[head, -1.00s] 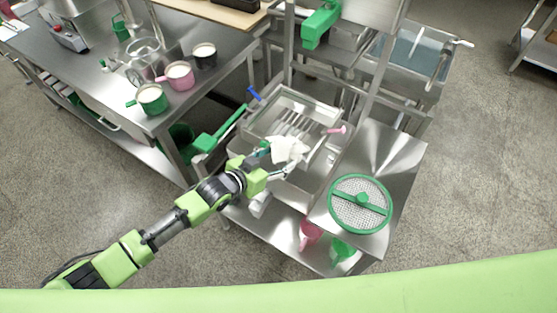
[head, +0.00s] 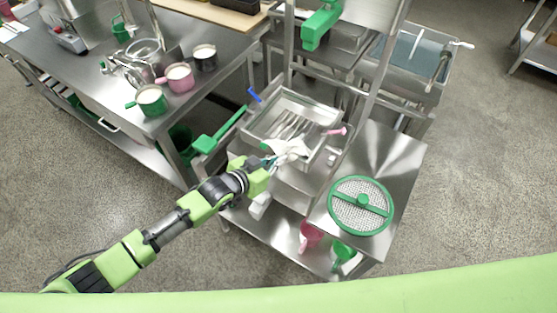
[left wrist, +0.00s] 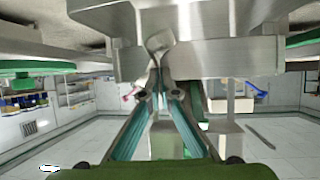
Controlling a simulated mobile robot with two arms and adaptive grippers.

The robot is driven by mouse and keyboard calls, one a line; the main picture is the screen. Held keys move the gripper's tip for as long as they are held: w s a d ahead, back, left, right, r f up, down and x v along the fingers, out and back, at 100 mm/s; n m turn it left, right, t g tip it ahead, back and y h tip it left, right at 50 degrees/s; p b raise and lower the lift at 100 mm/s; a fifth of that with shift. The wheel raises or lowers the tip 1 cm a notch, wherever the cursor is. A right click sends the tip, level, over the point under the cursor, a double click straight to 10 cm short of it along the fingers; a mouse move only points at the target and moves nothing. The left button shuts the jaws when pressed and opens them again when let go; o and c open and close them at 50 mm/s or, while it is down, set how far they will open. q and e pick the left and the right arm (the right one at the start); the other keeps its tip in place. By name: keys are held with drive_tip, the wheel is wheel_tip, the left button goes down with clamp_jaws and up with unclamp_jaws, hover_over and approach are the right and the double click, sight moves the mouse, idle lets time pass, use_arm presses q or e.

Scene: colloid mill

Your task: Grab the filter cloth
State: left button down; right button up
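The white filter cloth (head: 292,147) lies over the near rim of the metal tray (head: 325,119) in the head view. My left gripper (head: 268,162) is at the cloth's near edge, reaching in from the lower left. In the left wrist view, the cloth (left wrist: 160,42) hangs over a metal edge and narrows to a bunched strip between the tips of my teal-lined left fingers (left wrist: 160,92). The fingers look shut on that strip. Part of the cloth is hidden by the gripper in the head view. My right gripper is not in view.
A green-rimmed round sieve (head: 361,205) lies on the steel side table (head: 385,150). Pink (head: 310,237) and green (head: 343,256) scoops are on the shelf below. A green handle (head: 219,130) sticks out left of the tray. Cups stand on the left bench (head: 95,65).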

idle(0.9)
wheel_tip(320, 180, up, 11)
drive_tip(key=p, duration=1.1)
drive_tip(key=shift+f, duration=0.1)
